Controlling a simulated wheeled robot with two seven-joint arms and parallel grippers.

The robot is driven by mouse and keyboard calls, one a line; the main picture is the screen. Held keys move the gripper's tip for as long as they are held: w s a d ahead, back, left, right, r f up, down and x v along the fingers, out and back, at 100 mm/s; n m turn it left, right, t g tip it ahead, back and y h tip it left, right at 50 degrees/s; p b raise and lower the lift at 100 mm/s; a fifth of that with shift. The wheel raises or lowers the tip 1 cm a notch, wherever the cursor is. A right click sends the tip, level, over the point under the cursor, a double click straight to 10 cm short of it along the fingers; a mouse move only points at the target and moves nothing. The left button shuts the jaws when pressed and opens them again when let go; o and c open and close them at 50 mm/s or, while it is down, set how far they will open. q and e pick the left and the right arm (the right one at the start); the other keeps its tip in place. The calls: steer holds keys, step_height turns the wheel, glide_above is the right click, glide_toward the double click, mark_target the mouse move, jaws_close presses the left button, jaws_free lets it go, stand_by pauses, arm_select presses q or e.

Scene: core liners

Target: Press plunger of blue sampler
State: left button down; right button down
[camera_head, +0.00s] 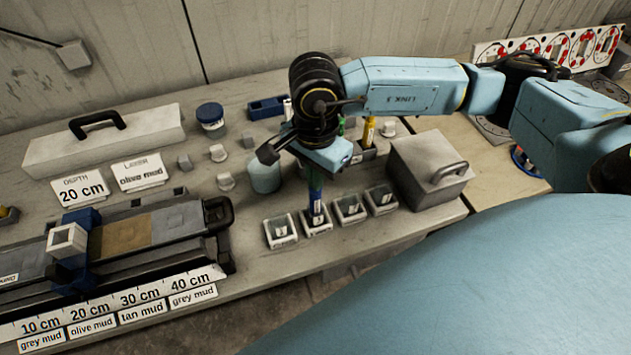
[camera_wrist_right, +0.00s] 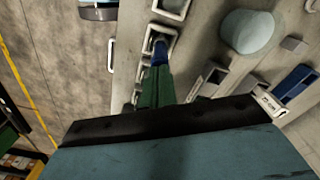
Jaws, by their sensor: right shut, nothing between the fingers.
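The blue sampler (camera_head: 316,195) stands upright, with its lower end in the small white-rimmed tray (camera_head: 317,229), second from the left in a row. My right gripper (camera_head: 318,168) is shut and empty, pointing down right over the sampler's top; the plunger is hidden. In the right wrist view, a dark green part (camera_wrist_right: 156,88) runs down to the blue sampler (camera_wrist_right: 160,52) and the white-rimmed tray (camera_wrist_right: 163,32). I cannot tell whether the green part is my fingers. Contact with the plunger cannot be made out. My left gripper is not in view.
Other small trays (camera_head: 280,231) flank the sampler closely. A grey lidded box (camera_head: 428,172) stands to the right. A rack with a yellow sampler (camera_head: 368,130) is behind my right gripper. A pale blue jar (camera_head: 264,175) is to the left. The core liner (camera_head: 150,229) lies at left.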

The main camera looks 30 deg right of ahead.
steer(key=shift+f, duration=0.1)
steer(key=shift+r+p, duration=1.75)
steer(key=shift+r, duration=1.85)
